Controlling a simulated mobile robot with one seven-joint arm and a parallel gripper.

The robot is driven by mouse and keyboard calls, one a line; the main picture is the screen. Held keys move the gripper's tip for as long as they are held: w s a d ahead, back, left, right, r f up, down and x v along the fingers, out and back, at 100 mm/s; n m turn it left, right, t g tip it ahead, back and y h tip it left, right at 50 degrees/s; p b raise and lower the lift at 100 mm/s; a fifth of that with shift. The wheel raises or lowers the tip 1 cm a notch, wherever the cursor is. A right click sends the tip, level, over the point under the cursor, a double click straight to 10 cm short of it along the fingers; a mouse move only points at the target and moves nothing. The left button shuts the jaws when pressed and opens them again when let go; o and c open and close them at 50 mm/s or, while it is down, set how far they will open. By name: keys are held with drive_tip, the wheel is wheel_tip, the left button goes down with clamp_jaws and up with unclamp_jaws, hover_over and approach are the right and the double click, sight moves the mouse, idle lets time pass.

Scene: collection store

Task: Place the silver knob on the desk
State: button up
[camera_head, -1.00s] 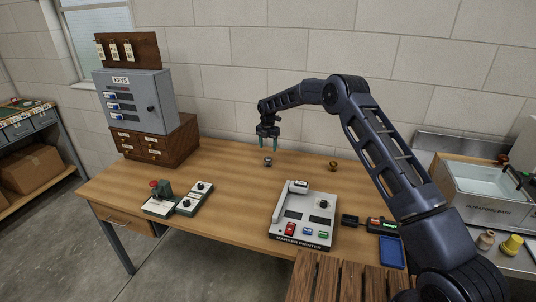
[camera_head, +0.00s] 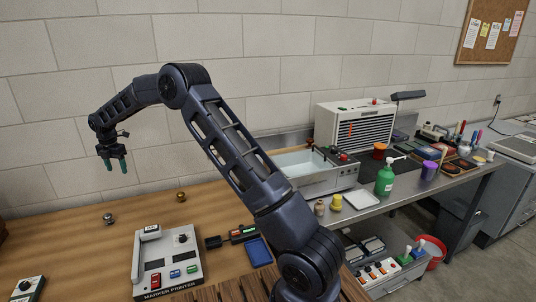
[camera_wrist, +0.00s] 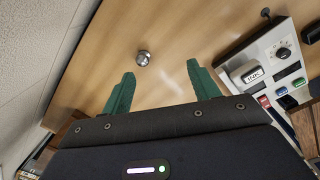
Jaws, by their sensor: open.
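The small silver knob (camera_head: 108,218) stands on the wooden desk (camera_head: 60,240), left of the marker printer. In the wrist view the silver knob (camera_wrist: 143,58) shows on the bare desk top, beyond the fingertips and roughly between their lines. My gripper (camera_head: 113,164) hangs above the desk with its green fingers pointing down, well clear of the knob. In the wrist view the two green fingers (camera_wrist: 163,82) are spread apart with nothing between them.
A marker printer (camera_head: 167,262) stands on the desk, with a brass knob (camera_head: 181,197) behind it. A blue tray (camera_head: 259,252) lies to its right. A steel bench with an ultrasonic bath (camera_head: 312,170) and a green bottle (camera_head: 385,180) stands further right. The wall is close behind the desk.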

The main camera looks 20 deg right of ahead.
drive_tip(key=s+d+r+m+t, duration=0.15)
drive_tip(key=d+r+m, duration=0.25)
drive_tip(key=d+r, duration=0.4)
drive_tip(key=s+d+r+m, duration=0.3)
drive_tip(key=d+r, duration=0.4)
drive_tip(key=d, duration=0.2)
drive_tip(key=s+d+r+m, duration=0.3)
drive_tip(key=s+d+r, duration=0.15)
drive_tip(key=d, duration=0.35)
drive_tip(key=s+d+r+m, duration=0.35)
drive_tip(key=s+d, duration=0.25)
drive_tip(key=d, duration=0.2)
drive_tip(key=s+d+r+m+t, duration=0.1)
drive_tip(key=s+d+m+t, duration=0.1)
drive_tip(key=s+d+m, duration=1)
drive_tip(key=s+d+f+m, duration=0.2)
drive_tip(key=s+d, duration=0.2)
drive_tip(key=s, duration=0.6)
drive_tip(key=s+d+f+m, duration=0.2)
drive_tip(key=s+d+f, duration=0.1)
drive_tip(key=s, duration=0.6)
drive_tip(key=shift+s+d+f, duration=0.35)
drive_tip(key=shift+s+d, duration=0.05)
